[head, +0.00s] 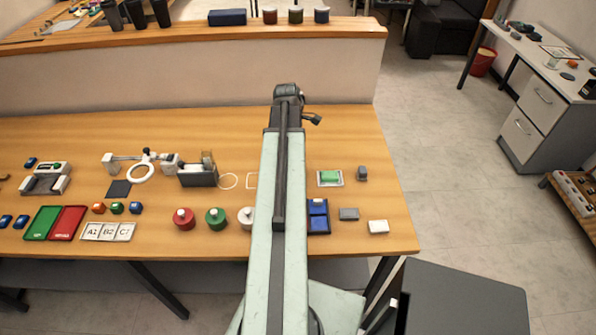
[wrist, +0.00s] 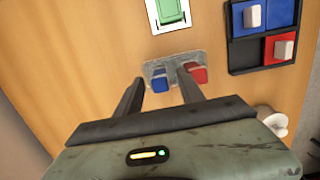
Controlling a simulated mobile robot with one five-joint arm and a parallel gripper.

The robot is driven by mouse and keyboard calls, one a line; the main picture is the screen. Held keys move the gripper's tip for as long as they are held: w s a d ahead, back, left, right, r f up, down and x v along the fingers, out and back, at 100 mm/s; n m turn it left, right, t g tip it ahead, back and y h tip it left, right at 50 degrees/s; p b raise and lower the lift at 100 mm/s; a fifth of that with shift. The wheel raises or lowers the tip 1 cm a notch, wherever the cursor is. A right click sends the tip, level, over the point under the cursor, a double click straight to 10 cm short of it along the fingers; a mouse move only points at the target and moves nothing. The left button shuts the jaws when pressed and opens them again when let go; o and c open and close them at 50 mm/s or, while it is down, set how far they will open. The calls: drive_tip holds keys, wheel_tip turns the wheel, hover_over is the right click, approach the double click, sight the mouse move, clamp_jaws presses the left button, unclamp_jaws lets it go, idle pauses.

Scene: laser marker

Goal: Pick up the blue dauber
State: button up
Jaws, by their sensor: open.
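A small blue block-shaped piece (wrist: 160,80), which seems to be the blue dauber, sits in a grey metallic holder (wrist: 174,60) beside a red piece (wrist: 198,74). My gripper (wrist: 161,75) is open in the wrist view. Its two dark fingers reach toward the holder, the blue piece showing between the fingertips and the red piece to the right of the right finger. I cannot tell how far above the blue piece the fingertips are; nothing is held. In the head view my arm covers part of the table, and the holder and gripper tips cannot be made out.
A green pad (wrist: 172,11) lies beyond the holder. A black tray (wrist: 245,56) with blue and red sections holds pale pieces at upper right. A white rounded thing (wrist: 272,117) is near my right side. The wooden table (head: 90,127) holds red, green and white knobbed containers.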

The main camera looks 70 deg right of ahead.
drive_tip(key=shift+f, duration=0.25)
clamp_jaws()
